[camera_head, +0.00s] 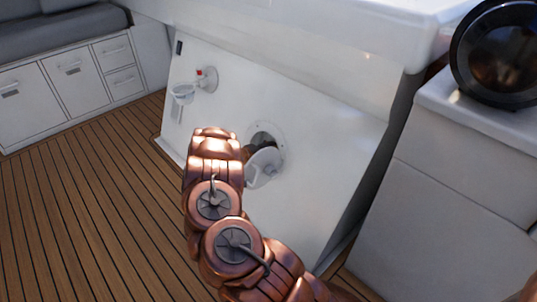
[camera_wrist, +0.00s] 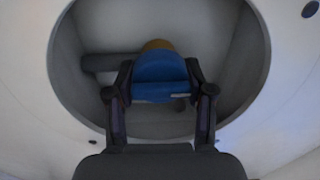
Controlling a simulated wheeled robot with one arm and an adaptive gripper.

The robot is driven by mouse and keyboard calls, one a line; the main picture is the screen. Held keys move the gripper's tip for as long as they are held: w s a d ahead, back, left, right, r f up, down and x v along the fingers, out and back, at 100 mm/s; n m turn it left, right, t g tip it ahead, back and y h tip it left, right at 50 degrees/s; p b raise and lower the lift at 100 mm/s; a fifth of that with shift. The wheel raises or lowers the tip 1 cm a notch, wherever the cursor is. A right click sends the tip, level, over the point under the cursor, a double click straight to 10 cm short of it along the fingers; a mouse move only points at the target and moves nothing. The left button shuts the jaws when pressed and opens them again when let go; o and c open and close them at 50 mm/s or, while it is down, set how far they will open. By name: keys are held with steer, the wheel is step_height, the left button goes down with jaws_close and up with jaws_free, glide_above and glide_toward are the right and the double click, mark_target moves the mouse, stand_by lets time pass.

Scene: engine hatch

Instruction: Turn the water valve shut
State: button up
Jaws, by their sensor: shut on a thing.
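In the wrist view, the water valve's blue handle (camera_wrist: 161,78) sits inside a round opening in a white panel. My gripper (camera_wrist: 160,85) reaches into the opening, with one finger on each side of the blue handle, shut on it. A tan part (camera_wrist: 156,45) shows just behind the handle, and a grey pipe (camera_wrist: 110,62) runs to the left. In the head view, the round opening (camera_head: 264,136) is in the white panel, partly behind my copper-coloured arm. My gripper and the valve handle are hidden there.
A round white hatch cover (camera_head: 264,166) hangs open below the opening. A white fitting with a red part (camera_head: 206,79) is on the panel at upper left. The wooden floor (camera_head: 90,210) is clear at left. A white cabinet (camera_head: 440,190) stands at right.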

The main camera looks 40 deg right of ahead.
stand_by(0.3)
steer(key=o, duration=1.1)
steer(key=shift+o, duration=0.2)
steer(key=v, duration=1.2)
